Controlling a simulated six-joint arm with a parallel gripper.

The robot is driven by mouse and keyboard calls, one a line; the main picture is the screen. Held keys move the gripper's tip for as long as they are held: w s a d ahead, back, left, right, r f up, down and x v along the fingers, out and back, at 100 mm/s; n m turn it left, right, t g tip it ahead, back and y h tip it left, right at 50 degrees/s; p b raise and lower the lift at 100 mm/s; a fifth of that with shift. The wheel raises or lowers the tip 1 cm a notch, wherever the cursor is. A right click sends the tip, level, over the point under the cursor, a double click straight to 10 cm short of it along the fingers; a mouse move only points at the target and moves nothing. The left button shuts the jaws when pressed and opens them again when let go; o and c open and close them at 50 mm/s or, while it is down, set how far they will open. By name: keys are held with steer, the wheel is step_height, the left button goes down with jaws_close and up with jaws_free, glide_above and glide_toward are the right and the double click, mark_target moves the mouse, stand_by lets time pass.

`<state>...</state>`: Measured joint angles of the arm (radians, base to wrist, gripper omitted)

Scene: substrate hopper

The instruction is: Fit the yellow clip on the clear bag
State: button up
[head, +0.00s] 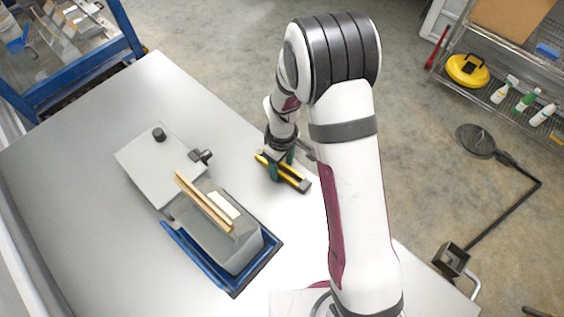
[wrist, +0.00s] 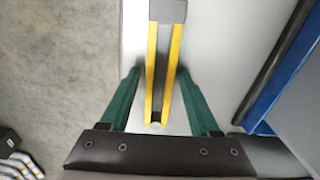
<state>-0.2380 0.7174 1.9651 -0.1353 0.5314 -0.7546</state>
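The yellow clip (head: 294,178), two yellow bars with a dark grey end block, lies on the grey table right of the blue tray. In the wrist view the clip (wrist: 153,85) runs lengthwise between my green fingers, its grey block beyond the fingertips. My gripper (head: 276,166) is low over the clip, pointing down. In the wrist view my gripper (wrist: 160,74) is open with one finger on each side of the clip; a gap shows at the left finger, and the right fingertip is close to the bar. I cannot clearly make out a clear bag; a grey, boxy form (head: 225,238) sits in the tray.
The blue tray (head: 195,262) stands near the table's front, with wooden strips (head: 203,203) across the grey form. A grey box with a black knob (head: 158,134) stands behind it. The table's (head: 90,230) left side is clear. The table edge is close to the clip's right.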

steer(key=c, duration=0.7)
step_height(320, 180, up, 9)
stand_by(0.3)
step_height(320, 180, up, 21)
glide_above(201, 201)
steer(key=shift+f, duration=2.95)
